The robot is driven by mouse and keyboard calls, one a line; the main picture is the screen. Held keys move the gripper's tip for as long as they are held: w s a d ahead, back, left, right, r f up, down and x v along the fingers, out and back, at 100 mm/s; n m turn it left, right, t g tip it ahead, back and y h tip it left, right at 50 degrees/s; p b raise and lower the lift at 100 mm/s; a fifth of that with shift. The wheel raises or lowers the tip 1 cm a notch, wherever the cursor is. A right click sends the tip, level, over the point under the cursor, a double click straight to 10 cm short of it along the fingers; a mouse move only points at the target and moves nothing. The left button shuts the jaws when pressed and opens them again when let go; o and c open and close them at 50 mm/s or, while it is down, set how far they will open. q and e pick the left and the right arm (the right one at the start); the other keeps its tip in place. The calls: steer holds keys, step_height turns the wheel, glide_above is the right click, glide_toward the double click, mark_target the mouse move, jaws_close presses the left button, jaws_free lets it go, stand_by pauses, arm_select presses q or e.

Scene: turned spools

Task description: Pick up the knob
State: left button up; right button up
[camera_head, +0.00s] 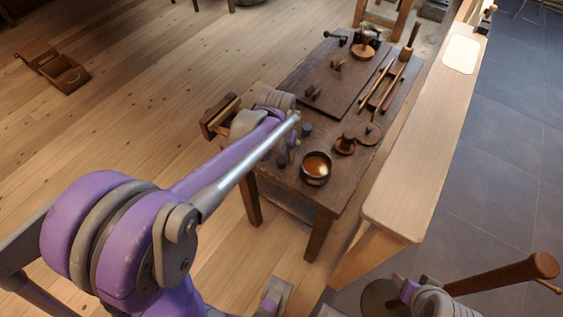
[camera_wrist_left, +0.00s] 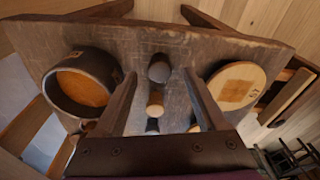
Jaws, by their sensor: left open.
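In the left wrist view a small dark grey rounded piece (camera_wrist_left: 159,68), which looks like the knob, stands on the dark wooden table (camera_wrist_left: 200,50). A pale wooden peg-like piece (camera_wrist_left: 155,103) and another dark end (camera_wrist_left: 152,125) line up with it. My left gripper (camera_wrist_left: 158,78) is open, its two fingers on either side of this line in the picture, with nothing visibly held. In the head view the left gripper (camera_head: 287,152) is partly hidden by my purple arm, above the table's near left part. A small dark piece (camera_head: 306,130) shows beside it.
A dark bowl with orange inside (camera_head: 316,168) stands close by, also at left in the wrist view (camera_wrist_left: 108,70). A round wooden-topped piece (camera_wrist_left: 237,85) is at right there. Spools (camera_head: 345,143), a board and tools crowd the table. A pale bench (camera_head: 425,140) runs alongside.

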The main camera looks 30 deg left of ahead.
arm_select(q)
steer(key=shift+w+f, duration=0.1)
steer(key=shift+f, duration=1.35)
jaws_close()
